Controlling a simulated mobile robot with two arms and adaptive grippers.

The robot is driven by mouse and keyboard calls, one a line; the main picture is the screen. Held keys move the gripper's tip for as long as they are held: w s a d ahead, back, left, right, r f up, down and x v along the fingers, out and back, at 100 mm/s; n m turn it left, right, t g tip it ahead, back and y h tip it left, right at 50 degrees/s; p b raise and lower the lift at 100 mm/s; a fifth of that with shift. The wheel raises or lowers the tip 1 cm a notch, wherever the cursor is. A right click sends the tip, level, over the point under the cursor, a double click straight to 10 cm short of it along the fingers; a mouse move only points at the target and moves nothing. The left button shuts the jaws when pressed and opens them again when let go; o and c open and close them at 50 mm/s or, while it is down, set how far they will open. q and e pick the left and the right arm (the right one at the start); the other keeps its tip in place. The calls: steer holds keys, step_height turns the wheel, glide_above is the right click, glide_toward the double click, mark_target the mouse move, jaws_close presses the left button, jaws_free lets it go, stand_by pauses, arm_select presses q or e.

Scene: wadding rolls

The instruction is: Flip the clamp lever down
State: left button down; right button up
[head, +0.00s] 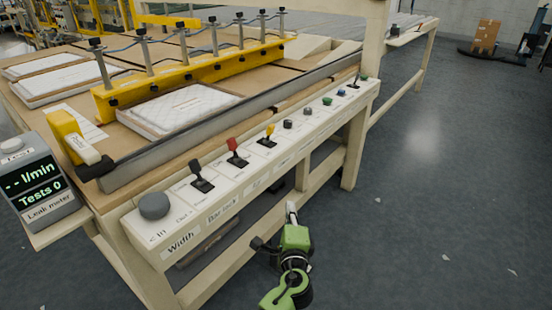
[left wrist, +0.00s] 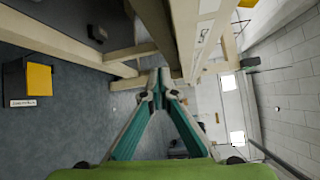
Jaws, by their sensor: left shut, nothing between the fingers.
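A cream control panel runs along the table's front edge with several levers. A black-handled lever (head: 201,178) stands up beside small lettering that may read "Clamp", though it is too small to be sure. A red-handled lever (head: 236,152) and a yellow-handled lever (head: 268,136) also stand up, farther along. I cannot tell for certain which one is the clamp lever. My left gripper (head: 291,207) is shut and empty, in front of and below the panel, apart from all levers. In the left wrist view its fingertips (left wrist: 160,74) meet near the cream frame. My right gripper is out of view.
A grey round knob (head: 154,206) sits at the panel's near end above the "Width" label. A leak meter (head: 41,180) stands at the left. A yellow clamp bar (head: 190,78) crosses the table over a white quilted pad (head: 182,108).

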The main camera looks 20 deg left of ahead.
arm_select(q)
step_height(320, 180, up, 13)
steer(key=t+y+b, duration=0.1)
steer(key=t+y, duration=0.1)
steer(key=t, duration=0.1)
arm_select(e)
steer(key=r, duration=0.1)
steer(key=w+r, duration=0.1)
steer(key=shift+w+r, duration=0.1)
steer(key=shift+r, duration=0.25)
arm_select(q)
steer(key=shift+a, duration=0.1)
glide_toward(274, 130)
steer(key=w+d, duration=0.1)
steer(key=w, duration=0.4)
steer(key=shift+w+a+r, duration=0.1)
steer(key=shift+a+r, duration=0.15)
steer(key=shift+a, duration=0.25)
steer(key=shift+a+r, duration=0.25)
steer(key=shift+a, duration=0.2)
steer(key=shift+w+a+r, duration=0.1)
steer(key=shift+w+a, duration=0.05)
steer(key=shift+a, duration=0.35)
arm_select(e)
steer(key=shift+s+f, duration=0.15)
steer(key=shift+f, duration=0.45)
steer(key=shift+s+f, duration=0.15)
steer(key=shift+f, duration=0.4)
arm_select(q)
steer(key=shift+p, duration=0.3)
